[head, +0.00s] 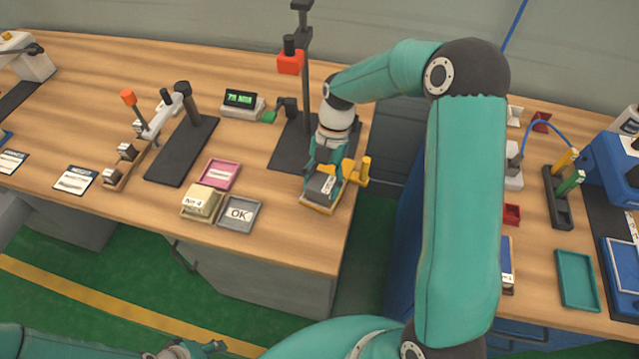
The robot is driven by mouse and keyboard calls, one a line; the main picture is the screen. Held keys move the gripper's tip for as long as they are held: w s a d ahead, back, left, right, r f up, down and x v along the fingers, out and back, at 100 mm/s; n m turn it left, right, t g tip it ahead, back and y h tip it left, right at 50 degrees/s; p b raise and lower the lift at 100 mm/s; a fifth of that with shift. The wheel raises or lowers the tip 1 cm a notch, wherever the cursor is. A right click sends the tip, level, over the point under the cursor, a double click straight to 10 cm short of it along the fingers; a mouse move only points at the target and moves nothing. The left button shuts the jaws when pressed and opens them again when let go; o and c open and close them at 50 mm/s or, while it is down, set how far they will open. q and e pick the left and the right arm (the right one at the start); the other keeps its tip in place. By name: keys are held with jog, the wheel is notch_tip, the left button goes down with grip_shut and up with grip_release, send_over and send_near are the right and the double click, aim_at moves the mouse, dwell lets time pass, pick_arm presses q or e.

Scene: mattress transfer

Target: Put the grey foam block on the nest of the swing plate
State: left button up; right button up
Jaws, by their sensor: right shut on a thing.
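The grey foam block (321,187) with a white label is at the right front of the wooden bench, in the jaws of my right gripper (323,172). The gripper reaches down from above and is shut on it. The block sits over the yellow swing plate (318,209), whose yellow knob (365,165) stands to the right. The nest is hidden under the block, and I cannot tell whether the block touches it. My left gripper (208,348) shows only partly at the bottom edge; its jaws are unclear.
A dark press stand with a red head (290,62) rises behind the swing plate. Left of it are a pink tray (219,174), a pale yellow stack of blocks (201,202) and a grey OK tray (240,213).

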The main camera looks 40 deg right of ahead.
jog(key=o, duration=1)
jog(key=shift+o, duration=0.2)
jog(key=b+v, duration=0.1)
jog(key=v, duration=1.1)
